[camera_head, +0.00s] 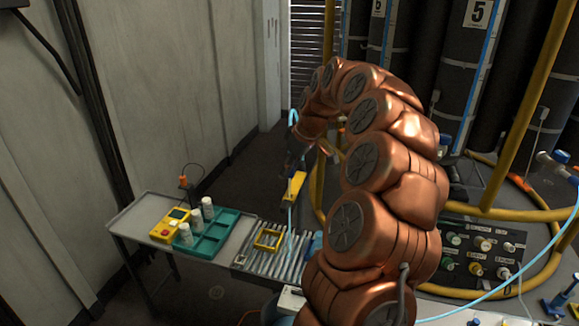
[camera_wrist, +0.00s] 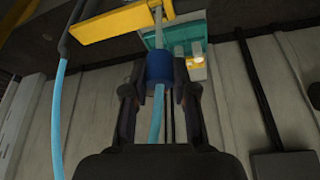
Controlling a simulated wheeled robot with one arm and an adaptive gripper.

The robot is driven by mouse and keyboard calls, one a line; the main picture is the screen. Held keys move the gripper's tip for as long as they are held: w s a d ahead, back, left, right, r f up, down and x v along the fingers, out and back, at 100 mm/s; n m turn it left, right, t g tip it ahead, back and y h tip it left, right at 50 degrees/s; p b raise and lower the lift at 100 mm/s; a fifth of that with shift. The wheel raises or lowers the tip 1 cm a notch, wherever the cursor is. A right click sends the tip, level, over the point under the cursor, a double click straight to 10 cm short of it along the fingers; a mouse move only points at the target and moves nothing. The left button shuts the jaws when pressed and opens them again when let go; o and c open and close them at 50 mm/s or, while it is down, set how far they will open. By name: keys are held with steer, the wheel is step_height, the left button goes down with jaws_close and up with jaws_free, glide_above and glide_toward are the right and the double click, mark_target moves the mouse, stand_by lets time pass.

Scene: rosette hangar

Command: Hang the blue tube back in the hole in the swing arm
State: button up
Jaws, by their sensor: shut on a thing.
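My gripper (camera_wrist: 159,92) is shut on the dark blue collar (camera_wrist: 159,66) of the light blue tube (camera_wrist: 156,115). A pale length of the tube runs beyond the collar across the end of the yellow swing arm (camera_wrist: 105,24). I cannot tell whether it is in the hole or only in front of it. In the head view my gripper (camera_head: 293,150) is small and dark, partly hidden by my arm. Below it is the yellow swing arm (camera_head: 296,185), with the light blue tube (camera_head: 290,218) showing beneath.
A grey table (camera_head: 137,215) at left holds a teal tray (camera_head: 213,240) with white cups and a yellow device (camera_head: 169,226). A roller rack (camera_head: 280,262) with a yellow frame (camera_head: 268,239) adjoins it. A connector panel (camera_head: 478,250) and yellow rails stand at right.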

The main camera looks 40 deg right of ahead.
mark_target(290, 186)
steer(key=shift+f+b, duration=0.35)
steer(key=shift+f, duration=0.45)
steer(key=shift+f+b, duration=1.45)
steer(key=shift+f, duration=0.85)
steer(key=shift+f+b, duration=0.3)
steer(key=shift+b, duration=0.1)
steer(key=o, duration=1.1)
steer(key=shift+c, duration=0.2)
steer(key=shift+o, duration=0.4)
steer(key=o, duration=0.5)
